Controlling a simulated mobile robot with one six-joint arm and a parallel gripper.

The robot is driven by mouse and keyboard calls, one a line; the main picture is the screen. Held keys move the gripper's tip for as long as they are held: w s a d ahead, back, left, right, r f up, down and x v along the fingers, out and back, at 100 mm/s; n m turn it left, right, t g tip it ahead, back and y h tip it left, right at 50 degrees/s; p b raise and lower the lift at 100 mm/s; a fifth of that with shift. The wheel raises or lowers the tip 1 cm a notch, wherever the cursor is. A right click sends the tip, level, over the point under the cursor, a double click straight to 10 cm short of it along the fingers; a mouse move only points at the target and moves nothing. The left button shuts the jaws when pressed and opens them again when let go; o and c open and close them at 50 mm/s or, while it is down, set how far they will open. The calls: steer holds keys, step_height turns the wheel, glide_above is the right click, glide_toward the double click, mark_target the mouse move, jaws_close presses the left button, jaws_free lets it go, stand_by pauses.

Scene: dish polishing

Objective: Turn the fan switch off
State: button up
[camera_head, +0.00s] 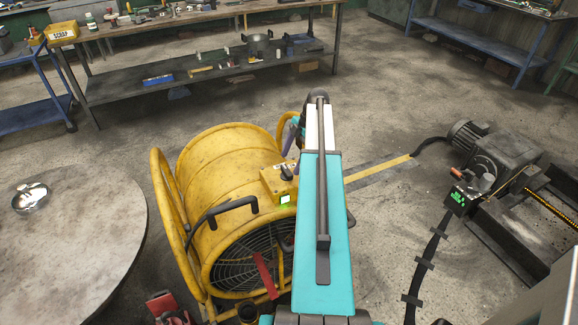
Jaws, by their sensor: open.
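The yellow drum fan (222,165) stands on the floor at centre, its dark grille facing the front. A yellow control box (271,181) sits on top of its right side. The box has a dark switch knob (287,172) and a lit green-white display (285,199). My teal arm reaches up the picture just right of the box and covers the fan's right part. My gripper (291,147) shows only partly, beside the far end of the arm and above the box. It is open, with nothing seen in it. Whether it touches the knob cannot be told.
A round table (75,235) with a metal bowl (30,197) stands at left. A motor machine (490,150) with a green-lit box (460,198) is at right. A cluttered workbench (200,75) spans the back. Open floor lies between bench and fan.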

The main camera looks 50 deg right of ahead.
mark_target(288, 169)
steer(key=shift+p+x, duration=0.4)
steer(key=shift+x, duration=1.65)
steer(key=shift+c, duration=0.6)
steer(key=c, duration=1)
steer(key=shift+o, duration=0.2)
